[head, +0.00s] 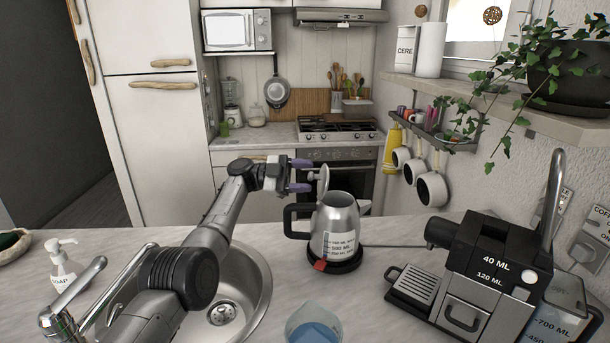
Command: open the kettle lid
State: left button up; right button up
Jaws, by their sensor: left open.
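A steel kettle (341,228) with a black handle stands upright on its black base on the counter. Its lid (323,182) stands up, tilted open at the handle side, and the kettle's round mouth shows. My left gripper (300,175) is open, just left of the raised lid and above the kettle handle. Its purple fingertips point right toward the lid. I cannot tell whether a fingertip touches the lid. My right gripper is not in view.
A black coffee machine (490,262) stands right of the kettle. A measuring cup of blue water (314,325) sits at the front. The sink (252,290) and its tap (75,290) are at left, with a soap bottle (60,266). Counter between kettle and coffee machine is mostly clear.

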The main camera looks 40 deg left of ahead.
aim_at(310, 175)
pick_arm(q)
jog(key=r, duration=0.1)
jog(key=d+r+b, duration=0.1)
jog(key=r, duration=0.1)
jog(key=d+r, duration=0.1)
jog(key=shift+d+r, duration=0.1)
jog(key=shift+r, duration=0.25)
jog(key=d+r, duration=0.6)
jog(key=d, duration=0.3)
jog(key=shift+s+d+r, duration=0.15)
jog(key=shift+s+d, duration=0.05)
jog(key=shift+d, duration=0.05)
